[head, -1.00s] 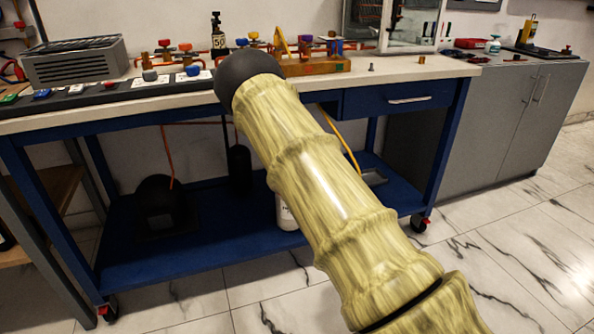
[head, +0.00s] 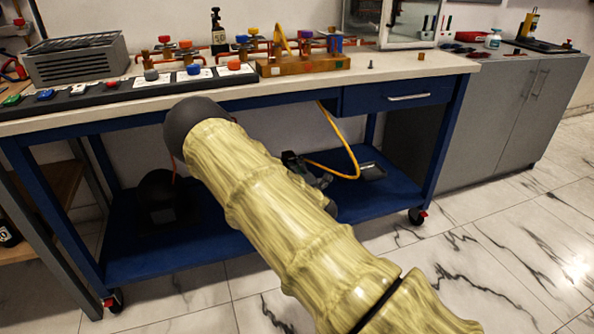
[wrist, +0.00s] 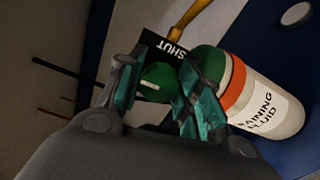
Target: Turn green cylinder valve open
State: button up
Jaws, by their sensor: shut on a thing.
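A green valve knob (wrist: 158,80) with a pale mark on its face shows in the wrist view. My gripper (wrist: 161,74) is shut on this knob, one teal finger on each side. A cylinder (wrist: 262,105) in white, with an orange band and a green shoulder, is right of the knob, its label partly reading "AINING FLUID". A black tag (wrist: 160,56) reading "SHUT" is behind the knob. In the head view, part of my gripper (head: 308,168) shows beyond my arm near the lower shelf; the knob and cylinder are hidden there by my arm.
A yellow hose (head: 352,160) hangs from the blue workbench to the area by my gripper. The blue lower shelf (head: 190,248) also holds a dark rounded object (head: 157,200). The bench top (head: 400,66) above carries several valves and fittings. Marble-patterned floor (head: 480,240) is clear at right.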

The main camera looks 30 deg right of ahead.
jog(key=shift+f, duration=0.1)
dwell(0.3)
jog(key=o, duration=1)
jog(key=shift+o, duration=0.2)
jog(key=shift+s, duration=0.1)
jog(key=v, duration=1.1)
jog(key=shift+s, duration=0.4)
